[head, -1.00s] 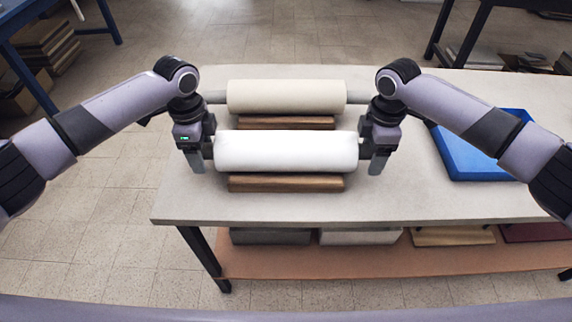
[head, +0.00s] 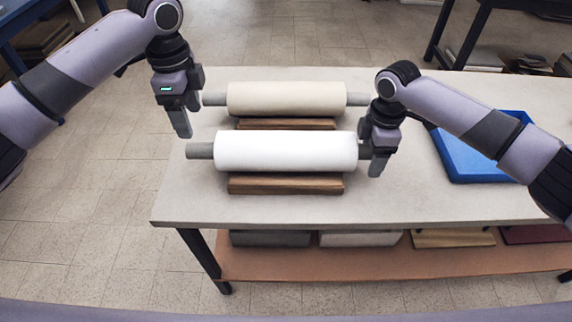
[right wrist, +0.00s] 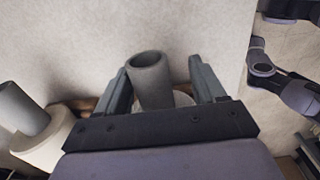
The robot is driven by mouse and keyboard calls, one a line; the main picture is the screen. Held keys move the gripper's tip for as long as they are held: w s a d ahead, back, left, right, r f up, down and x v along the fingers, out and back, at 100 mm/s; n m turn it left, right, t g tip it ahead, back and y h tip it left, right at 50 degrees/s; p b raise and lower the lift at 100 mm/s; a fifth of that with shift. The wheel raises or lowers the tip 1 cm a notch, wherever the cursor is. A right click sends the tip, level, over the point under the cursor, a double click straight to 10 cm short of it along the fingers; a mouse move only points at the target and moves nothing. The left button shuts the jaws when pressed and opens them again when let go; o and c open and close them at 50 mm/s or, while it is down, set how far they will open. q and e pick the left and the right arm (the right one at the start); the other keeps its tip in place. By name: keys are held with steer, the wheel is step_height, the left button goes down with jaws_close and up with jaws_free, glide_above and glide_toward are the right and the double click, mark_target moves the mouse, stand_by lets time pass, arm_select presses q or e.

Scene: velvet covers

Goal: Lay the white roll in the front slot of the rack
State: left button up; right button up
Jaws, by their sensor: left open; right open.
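The white roll (head: 286,151) lies level across the front of the rack, whose brown wooden front part (head: 286,186) shows below it. Its grey core sticks out at the left end (head: 200,151). My left gripper (head: 181,124) is open and empty, above and left of that end, apart from it. My right gripper (head: 377,165) is open at the roll's right end. In the right wrist view the grey core end (right wrist: 152,80) stands between its spread fingers. Whether the roll sits fully down in the slot is hidden.
A cream roll (head: 286,98) with grey core ends lies on the rack's rear part (head: 286,124), just behind. A blue tray (head: 470,170) lies on the table (head: 430,205) at the right. The table's front left is clear. Boxes (head: 360,238) sit on the shelf below.

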steer(key=shift+r, duration=0.5)
arm_select(q)
steer(key=shift+r, duration=0.25)
arm_select(e)
step_height(320, 180, up, 11)
arm_select(q)
steer(key=shift+s, duration=0.1)
arm_select(e)
steer(key=shift+s, duration=0.1)
